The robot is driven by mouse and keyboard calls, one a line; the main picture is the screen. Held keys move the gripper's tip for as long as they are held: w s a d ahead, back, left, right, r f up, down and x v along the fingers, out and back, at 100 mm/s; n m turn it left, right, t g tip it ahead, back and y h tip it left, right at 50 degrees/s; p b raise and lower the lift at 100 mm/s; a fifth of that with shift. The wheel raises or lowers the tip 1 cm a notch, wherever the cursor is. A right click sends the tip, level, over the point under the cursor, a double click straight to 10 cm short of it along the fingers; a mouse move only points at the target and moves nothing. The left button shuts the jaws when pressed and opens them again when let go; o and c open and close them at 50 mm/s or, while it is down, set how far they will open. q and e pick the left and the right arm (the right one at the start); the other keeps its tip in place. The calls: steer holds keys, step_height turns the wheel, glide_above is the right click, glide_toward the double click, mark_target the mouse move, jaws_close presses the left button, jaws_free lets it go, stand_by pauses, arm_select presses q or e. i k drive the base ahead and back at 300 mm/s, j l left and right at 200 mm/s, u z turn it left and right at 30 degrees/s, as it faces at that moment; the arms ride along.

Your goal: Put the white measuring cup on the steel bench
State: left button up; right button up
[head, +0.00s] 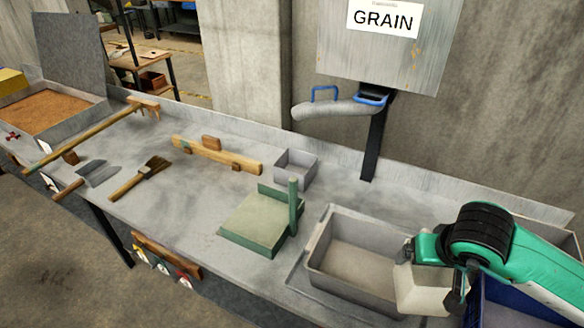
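The white measuring cup (418,288) is an off-white, box-like vessel at the lower right. My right gripper (437,272) comes in from the right and is shut on it, with dark finger parts beside the cup. The cup is at the right end of a grey rectangular basin (318,246) and overlaps its rim in the picture. I cannot tell its exact height above the basin. The steel bench (185,215) is a long grey top running from upper left to lower right. My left gripper is not in view.
A green scale-like stand (252,226), a small grey box (296,167), a wooden bar (215,155), a brush (140,180), a scoop (98,172) and a wooden rake (85,138) lie on the bench. A grain chute (340,108) overhangs it. A blue bin (497,312) is at lower right.

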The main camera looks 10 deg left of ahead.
mark_target(200, 193)
steer(key=i+j, duration=0.1)
steer(key=j, duration=0.8)
steer(key=i+j, duration=0.15)
steer(key=j, duration=0.25)
steer(key=i+j, duration=0.15)
steer(key=j, duration=0.2)
steer(key=i+j, duration=0.1)
steer(key=j, duration=0.3)
steer(key=i+j, duration=0.15)
steer(key=j, duration=0.2)
steer(key=i+j, duration=0.15)
steer(key=j, duration=0.25)
steer(key=i+j+z, duration=0.1)
steer(key=j, duration=0.25)
steer(key=i+j, duration=0.25)
steer(key=i, duration=0.1)
